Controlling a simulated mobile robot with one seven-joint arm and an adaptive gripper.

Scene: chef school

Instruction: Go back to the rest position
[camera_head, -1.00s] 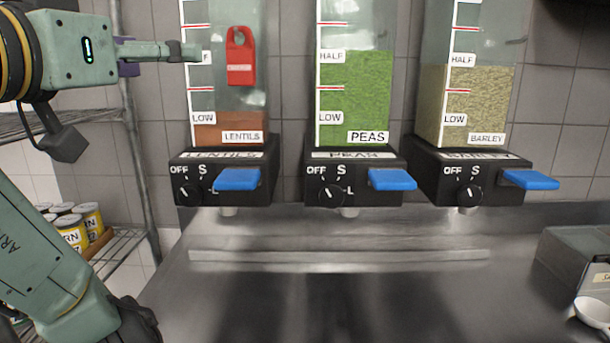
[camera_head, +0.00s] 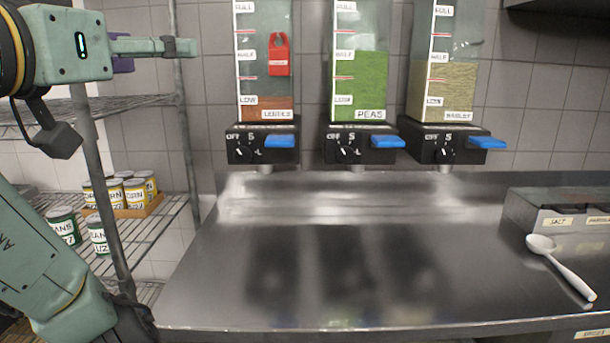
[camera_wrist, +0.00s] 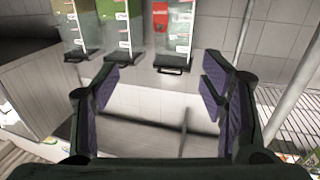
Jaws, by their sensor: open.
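My gripper (camera_wrist: 160,82) shows in the wrist view with its two dark, purple-padded fingers spread wide and nothing between them. In the head view my arm is folded at the left edge, clear of the counter. Part of the purple padding shows there behind a green link. The gripper is apart from the three dispensers, which are labelled lentils (camera_head: 265,107), peas (camera_head: 360,85) and barley (camera_head: 448,88).
The steel counter (camera_head: 330,245) is mostly bare. A white spoon (camera_head: 562,268) lies at its right, by a grey box (camera_head: 560,205) labelled salt. A wire shelf (camera_head: 140,232) at the left holds several cans (camera_head: 135,194). A red tag (camera_head: 279,54) hangs on the lentils dispenser.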

